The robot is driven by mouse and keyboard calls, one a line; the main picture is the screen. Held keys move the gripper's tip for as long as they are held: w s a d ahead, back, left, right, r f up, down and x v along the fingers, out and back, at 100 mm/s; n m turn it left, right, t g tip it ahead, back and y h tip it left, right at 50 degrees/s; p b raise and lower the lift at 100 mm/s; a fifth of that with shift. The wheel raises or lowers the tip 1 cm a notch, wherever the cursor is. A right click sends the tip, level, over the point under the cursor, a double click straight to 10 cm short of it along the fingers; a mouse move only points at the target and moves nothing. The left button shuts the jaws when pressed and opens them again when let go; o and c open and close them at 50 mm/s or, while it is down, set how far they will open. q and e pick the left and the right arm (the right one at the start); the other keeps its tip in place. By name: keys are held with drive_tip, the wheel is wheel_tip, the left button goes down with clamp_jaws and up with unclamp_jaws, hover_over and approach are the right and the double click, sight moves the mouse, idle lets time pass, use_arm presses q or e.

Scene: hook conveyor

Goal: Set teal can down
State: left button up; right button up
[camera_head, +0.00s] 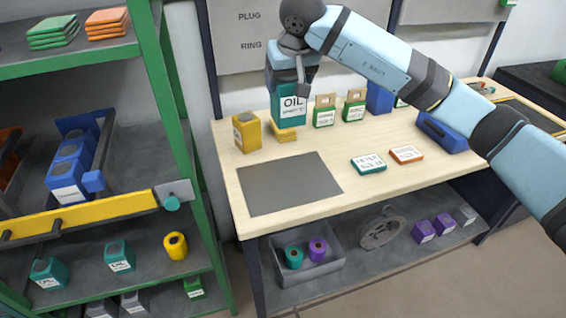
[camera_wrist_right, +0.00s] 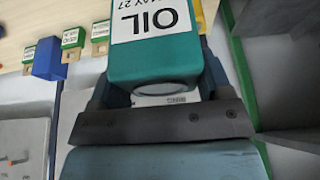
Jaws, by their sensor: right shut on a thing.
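The teal can (camera_head: 291,108), with a white OIL label, is in my right gripper (camera_head: 291,82) over the back left part of the wooden workbench (camera_head: 335,190). The gripper is shut on the can from above, and the can looks about upright. In the right wrist view the teal can (camera_wrist_right: 155,60) fills the space between the fingers of my right gripper (camera_wrist_right: 156,88). A yellow object (camera_head: 284,136) shows just below the can. I cannot tell whether the can touches it or hangs above it. My left gripper is not in view.
A yellow can (camera_head: 247,133) stands left of the held can. Small labelled green-and-tan boxes (camera_head: 324,112) stand to its right. A bare dark grey mat (camera_head: 290,183) lies at the bench's front left. A green-framed shelf rack (camera_head: 160,90) stands close on the left.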

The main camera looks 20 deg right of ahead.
wheel_tip(320, 180, down, 20)
drive_tip(key=shift+s+r, duration=0.15)
drive_tip(key=shift+r, duration=0.1)
idle(0.3)
drive_tip(key=shift+f, duration=0.2)
drive_tip(key=o, duration=1.2)
drive_tip(key=shift+r, duration=0.1)
